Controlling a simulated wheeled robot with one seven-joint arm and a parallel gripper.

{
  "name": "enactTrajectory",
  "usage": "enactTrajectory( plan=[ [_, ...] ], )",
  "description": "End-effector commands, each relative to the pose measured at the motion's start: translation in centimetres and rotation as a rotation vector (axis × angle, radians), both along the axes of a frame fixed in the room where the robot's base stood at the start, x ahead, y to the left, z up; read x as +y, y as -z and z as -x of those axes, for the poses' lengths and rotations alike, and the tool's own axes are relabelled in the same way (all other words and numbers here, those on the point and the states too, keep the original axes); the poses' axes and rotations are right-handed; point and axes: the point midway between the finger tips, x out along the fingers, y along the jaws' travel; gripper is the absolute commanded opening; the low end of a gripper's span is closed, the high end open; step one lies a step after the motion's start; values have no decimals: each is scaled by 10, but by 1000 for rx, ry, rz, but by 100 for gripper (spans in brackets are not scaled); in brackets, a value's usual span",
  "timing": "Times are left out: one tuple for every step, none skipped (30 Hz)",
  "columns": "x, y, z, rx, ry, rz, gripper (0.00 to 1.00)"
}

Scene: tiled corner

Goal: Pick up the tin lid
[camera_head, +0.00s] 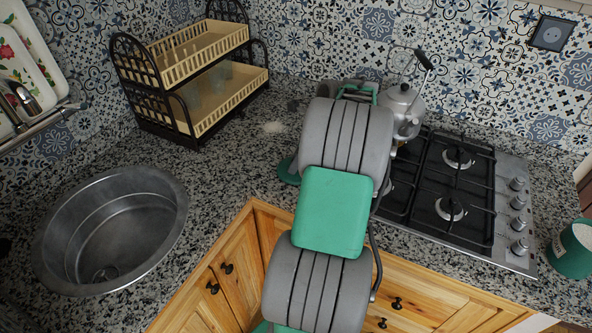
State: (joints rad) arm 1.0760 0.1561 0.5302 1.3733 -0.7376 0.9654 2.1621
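A dark green, round, flat piece (286,172) shows at the left edge of my arm, on the counter near its front corner. It looks like the tin lid, and my arm hides most of it. An open green tin (573,250) with pale contents stands at the right edge of the picture, partly cut off; its colour is similar. My grey and green arm fills the middle of the picture and reaches over the counter. My gripper cannot be made out behind the arm, so its fingers and anything between them are hidden.
A gas hob (448,190) lies right of my arm, with a metal kettle (402,107) at its back left. A round sink (62,240) is at left. A two-tier rack (163,118) stands at the back left. The speckled counter (225,170) between them is mostly clear.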

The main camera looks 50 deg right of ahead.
Motion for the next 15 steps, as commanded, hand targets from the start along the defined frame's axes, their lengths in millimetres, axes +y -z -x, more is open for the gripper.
enactTrajectory(
  plan=[
    [1,4,1,4,1,-6,20],
    [1,4,1,5,2,-7,17],
    [1,4,1,5,2,-7,14],
    [1,5,1,6,2,-7,11],
    [1,5,1,6,2,-7,9],
    [2,5,1,6,1,-8,6],
    [2,5,2,6,2,-9,3],
    [2,5,2,7,2,-9,1],
    [2,6,2,7,2,-9,0],
    [2,6,2,7,1,-10,0],
    [2,6,2,7,1,-10,0],
    [2,6,2,8,1,-11,0],
    [3,6,2,8,1,-11,0],
    [3,6,2,8,1,-11,0],
    [3,7,2,8,1,-12,0]
  ],
)
